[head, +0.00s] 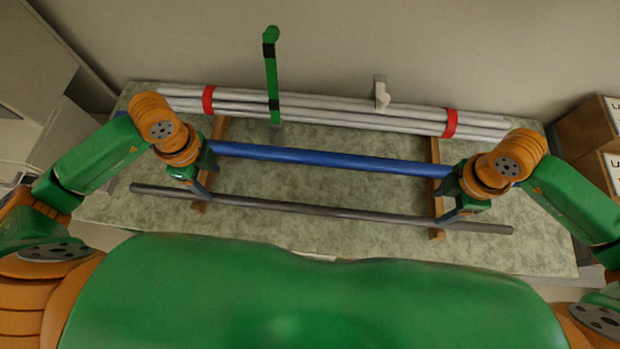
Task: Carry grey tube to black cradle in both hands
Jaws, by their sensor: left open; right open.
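The grey tube (320,211) lies level across two wooden rails, near the front of the table, in the head view. Its ends stick out past both rails. My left gripper (200,188) is open at the tube's left part, by the left rail. My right gripper (452,213) is open at the tube's right part, by the right rail. The fingertips are close to the tube; I cannot tell whether they touch it. I cannot make out a black cradle.
A blue rod (320,158) lies behind the grey tube. A bundle of pale tubes (340,111) with red bands (450,124) lies along the back. A green post (271,80) with black bands stands there. Boxes (590,130) are at the right.

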